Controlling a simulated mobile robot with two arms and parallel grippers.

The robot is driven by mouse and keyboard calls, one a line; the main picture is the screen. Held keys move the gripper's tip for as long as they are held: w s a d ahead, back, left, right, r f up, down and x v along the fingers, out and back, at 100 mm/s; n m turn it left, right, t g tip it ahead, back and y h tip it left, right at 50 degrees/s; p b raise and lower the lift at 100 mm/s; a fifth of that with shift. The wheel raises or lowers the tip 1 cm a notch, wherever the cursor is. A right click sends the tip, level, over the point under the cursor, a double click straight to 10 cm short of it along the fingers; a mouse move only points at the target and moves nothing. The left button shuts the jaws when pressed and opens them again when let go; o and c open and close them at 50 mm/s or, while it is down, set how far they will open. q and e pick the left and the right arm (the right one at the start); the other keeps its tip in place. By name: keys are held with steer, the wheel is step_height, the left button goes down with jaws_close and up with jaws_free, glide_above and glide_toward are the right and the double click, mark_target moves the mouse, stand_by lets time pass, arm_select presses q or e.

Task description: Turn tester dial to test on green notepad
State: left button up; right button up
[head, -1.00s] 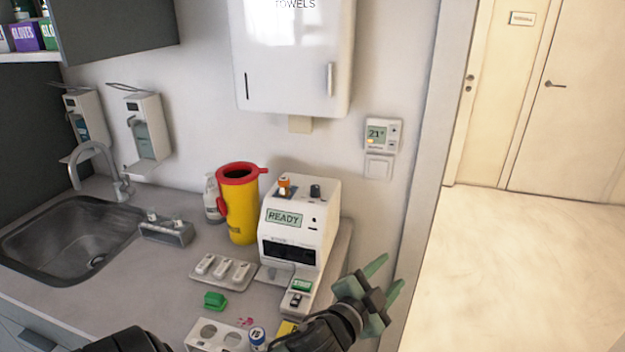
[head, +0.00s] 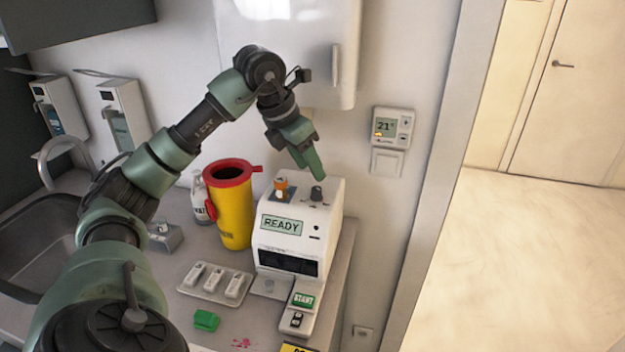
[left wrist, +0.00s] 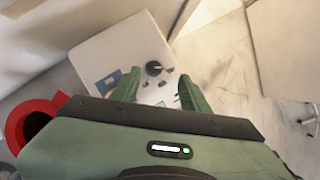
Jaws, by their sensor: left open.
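The white tester (head: 298,228) stands on the counter with READY on its screen. My right gripper is out of view. No green notepad can be made out.
A yellow sharps bin (head: 232,210) with a red rim stands left of the tester.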

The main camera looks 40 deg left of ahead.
mark_target(316, 188)
arm_select(q)
steer(key=x, duration=0.2)
steer(key=p+x, duration=0.1)
steer(key=x, duration=0.1)
steer(key=a+x, duration=0.1)
steer(key=x, duration=0.2)
steer(key=shift+s+f+p, duration=0.15)
steer(key=shift+f+p, duration=0.05)
steer(key=shift+p, duration=0.1)
steer(key=shift+d, duration=0.1)
steer(key=c, duration=0.9)
jaws_close()
